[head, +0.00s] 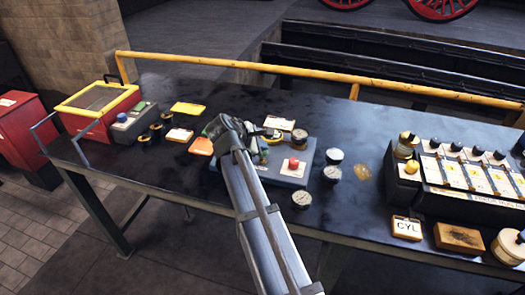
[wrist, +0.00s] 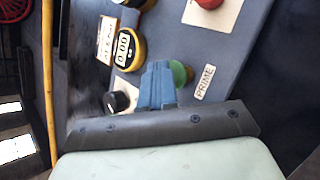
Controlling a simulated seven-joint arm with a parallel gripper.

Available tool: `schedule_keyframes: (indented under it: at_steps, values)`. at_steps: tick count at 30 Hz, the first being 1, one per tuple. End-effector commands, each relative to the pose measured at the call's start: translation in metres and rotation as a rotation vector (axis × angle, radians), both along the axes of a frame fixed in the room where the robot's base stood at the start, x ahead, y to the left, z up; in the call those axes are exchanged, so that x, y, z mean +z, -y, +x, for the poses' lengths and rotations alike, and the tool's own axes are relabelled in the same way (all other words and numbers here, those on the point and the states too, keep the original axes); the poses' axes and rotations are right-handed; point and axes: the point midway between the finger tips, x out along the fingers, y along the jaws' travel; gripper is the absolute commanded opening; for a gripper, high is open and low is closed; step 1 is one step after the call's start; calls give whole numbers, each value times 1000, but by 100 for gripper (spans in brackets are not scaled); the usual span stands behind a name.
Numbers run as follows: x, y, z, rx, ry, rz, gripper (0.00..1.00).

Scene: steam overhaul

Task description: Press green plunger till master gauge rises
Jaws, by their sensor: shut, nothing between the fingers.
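The green plunger (wrist: 180,73) stands on the blue-grey panel (wrist: 235,50) beside a PRIME label (wrist: 205,82). My gripper (wrist: 157,68) is shut and empty, its blue fingertips just left of the plunger and overlapping its edge in the wrist view. I cannot tell whether they touch it or whether it is pressed. A yellow-rimmed gauge (wrist: 128,48) reads 0.00; the small plate beside it is hard to read, so I cannot tell whether it is the master gauge. In the head view my arm covers part of the panel (head: 290,178).
A red button (wrist: 210,3) and a black knob (wrist: 117,102) are on the same panel. A red box with a yellow frame (head: 98,98) is at left, a valve block (head: 470,175) at right. A yellow rail (head: 300,71) runs behind.

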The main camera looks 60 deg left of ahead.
Motion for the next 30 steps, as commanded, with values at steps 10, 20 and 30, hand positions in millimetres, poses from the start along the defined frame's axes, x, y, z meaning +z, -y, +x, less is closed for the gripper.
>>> schedule_keyframes:
  at_steps: [10,20,30]
  values:
    - [-4,0,0,0,-1,0,0]
    - [-7,0,0,1,-2,0,0]
    - [-11,0,0,1,-2,0,0]
